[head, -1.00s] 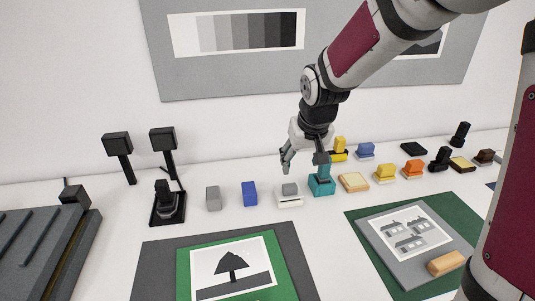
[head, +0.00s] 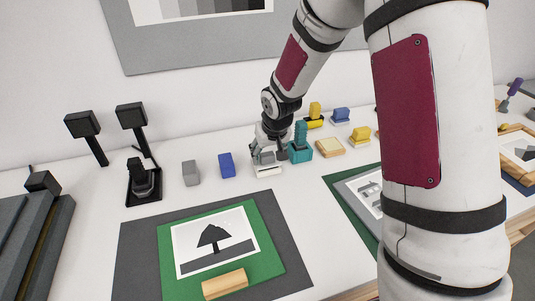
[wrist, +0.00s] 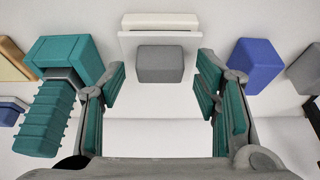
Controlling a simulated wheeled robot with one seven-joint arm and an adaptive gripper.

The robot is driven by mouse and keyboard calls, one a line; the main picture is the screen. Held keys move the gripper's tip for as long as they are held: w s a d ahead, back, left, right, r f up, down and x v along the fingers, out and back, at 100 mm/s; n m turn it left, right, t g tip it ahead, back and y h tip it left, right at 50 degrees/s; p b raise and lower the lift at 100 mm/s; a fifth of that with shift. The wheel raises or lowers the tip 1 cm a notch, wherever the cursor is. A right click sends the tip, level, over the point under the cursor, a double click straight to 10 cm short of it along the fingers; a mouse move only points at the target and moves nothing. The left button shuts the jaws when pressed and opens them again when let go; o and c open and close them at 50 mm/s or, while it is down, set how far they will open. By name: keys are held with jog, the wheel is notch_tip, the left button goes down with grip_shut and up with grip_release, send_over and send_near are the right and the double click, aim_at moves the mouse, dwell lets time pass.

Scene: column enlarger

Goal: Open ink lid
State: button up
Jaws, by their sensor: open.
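A low white box (head: 268,171) with a grey block-shaped knob on top stands on the white table; it looks like the ink container with its lid, though no label shows. In the wrist view the white box (wrist: 160,24) is at top centre, and its grey knob (wrist: 160,63) lies between the fingers. My gripper (wrist: 162,80) is open, with a finger on each side of the knob and a visible gap on both sides. In the head view my gripper (head: 268,148) is down at the box and partly hides the knob.
A teal block with a ribbed handle (head: 300,153) stands close right of my gripper. A blue block (head: 226,165) and grey block (head: 191,173) stand to the left.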

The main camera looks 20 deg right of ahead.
jog(key=shift+w+f, duration=0.15)
jog(key=shift+f, duration=0.25)
jog(key=shift+c, duration=0.3)
grip_shut()
